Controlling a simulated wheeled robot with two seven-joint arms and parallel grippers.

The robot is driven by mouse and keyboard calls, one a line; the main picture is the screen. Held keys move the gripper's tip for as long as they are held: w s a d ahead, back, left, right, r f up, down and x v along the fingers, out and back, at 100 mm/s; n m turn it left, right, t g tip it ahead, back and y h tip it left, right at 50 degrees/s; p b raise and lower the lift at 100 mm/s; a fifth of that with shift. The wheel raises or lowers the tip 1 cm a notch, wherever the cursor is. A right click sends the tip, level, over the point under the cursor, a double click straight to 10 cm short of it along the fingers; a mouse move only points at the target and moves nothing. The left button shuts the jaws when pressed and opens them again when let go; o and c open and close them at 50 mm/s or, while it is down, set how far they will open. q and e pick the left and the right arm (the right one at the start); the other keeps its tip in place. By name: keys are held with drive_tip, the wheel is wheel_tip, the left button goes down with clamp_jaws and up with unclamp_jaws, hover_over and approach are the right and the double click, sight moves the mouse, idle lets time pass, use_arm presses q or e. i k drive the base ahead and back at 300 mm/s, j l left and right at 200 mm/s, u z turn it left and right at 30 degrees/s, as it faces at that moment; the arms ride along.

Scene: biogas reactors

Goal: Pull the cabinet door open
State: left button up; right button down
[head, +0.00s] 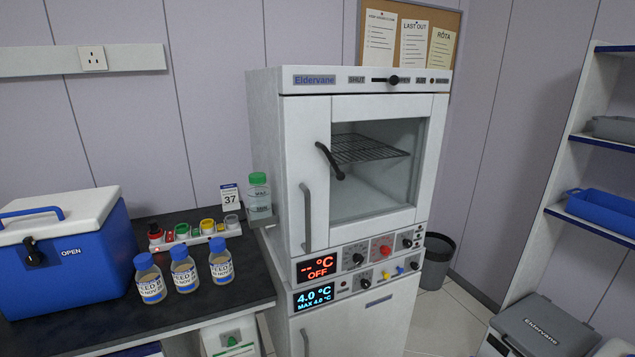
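A white cabinet (264,130) labelled Eldervane stands at the middle of the head view. Its front door (310,125) looks shut and has a large window (400,180) showing a wire shelf (365,148). A long grey vertical handle (306,218) is on the door's left side. A black curved handle (328,160) is at the window's left edge. A slider with a black knob (394,80) is on the top strip, right of its middle. Below the door are control panels and a lower door (370,325) with its own handle (305,343). Neither of my grippers is in view.
A dark bench (215,300) at left holds a blue cool box (70,265), several blue-capped bottles (184,270) and a coloured strip (195,233). A green-capped bottle (258,197) is by the cabinet's left side. A bin (437,262) and shelving (560,150) stand at right.

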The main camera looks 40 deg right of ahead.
sight(304, 120)
drive_tip(key=z, duration=1.75)
